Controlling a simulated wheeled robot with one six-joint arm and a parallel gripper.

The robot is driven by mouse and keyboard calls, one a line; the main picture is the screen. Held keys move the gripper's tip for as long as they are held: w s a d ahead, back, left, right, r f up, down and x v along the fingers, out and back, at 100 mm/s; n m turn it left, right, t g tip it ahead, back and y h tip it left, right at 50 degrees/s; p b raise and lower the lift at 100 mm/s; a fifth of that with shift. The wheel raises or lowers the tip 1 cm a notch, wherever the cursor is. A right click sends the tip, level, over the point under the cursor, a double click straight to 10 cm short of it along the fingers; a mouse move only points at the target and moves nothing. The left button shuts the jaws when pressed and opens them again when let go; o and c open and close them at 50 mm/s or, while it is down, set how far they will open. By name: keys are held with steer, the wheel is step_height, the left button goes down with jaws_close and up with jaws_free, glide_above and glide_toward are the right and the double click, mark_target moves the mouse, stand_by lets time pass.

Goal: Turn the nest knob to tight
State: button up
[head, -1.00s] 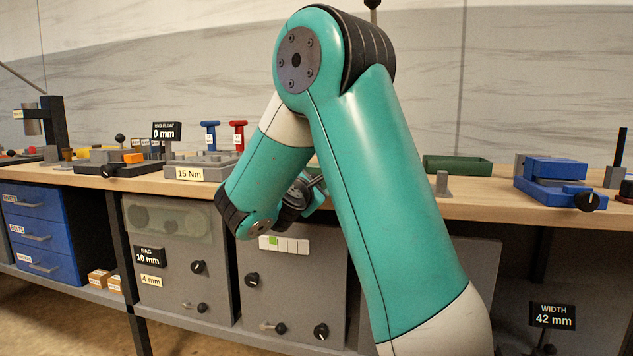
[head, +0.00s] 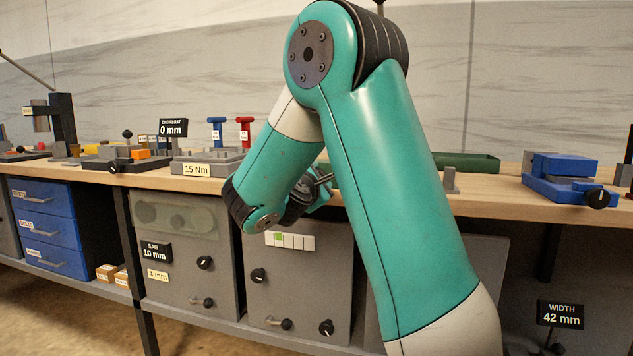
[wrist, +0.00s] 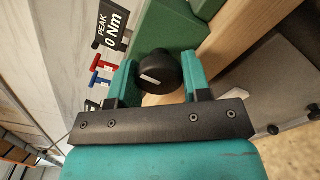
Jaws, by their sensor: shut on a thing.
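A black round knob (wrist: 158,70) with a white mark shows in the wrist view, beside a green block (wrist: 172,28). My gripper (wrist: 160,78) has its two teal fingers on either side of the knob and is shut on it. No lettering on the knob is readable, so I cannot tell its setting. In the head view my gripper (head: 312,192) is at the front edge of the bench, mostly behind my arm. The knob cannot be made out there.
A display (wrist: 108,27) reads PEAK 0 Nm in the wrist view. The wooden bench (head: 490,188) carries a green tray (head: 470,162), a blue vise (head: 560,175) and red (head: 244,130) and blue (head: 216,130) T-handles. Grey cabinets (head: 300,285) stand below the bench edge.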

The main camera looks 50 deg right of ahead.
steer(key=m+b, duration=0.2)
steer(key=m, duration=0.2)
steer(key=shift+f, duration=0.1)
steer(key=m+b, duration=0.2)
steer(key=m, duration=0.2)
steer(key=m+b, duration=0.3)
steer(key=m, duration=0.1)
steer(key=shift+f, duration=0.1)
steer(key=shift+m+b, duration=1.4)
steer(key=shift+m, duration=0.3)
steer(key=o, duration=0.9)
steer(key=shift+r, duration=0.25)
steer(key=shift+o, duration=0.2)
steer(key=shift+a, duration=0.1)
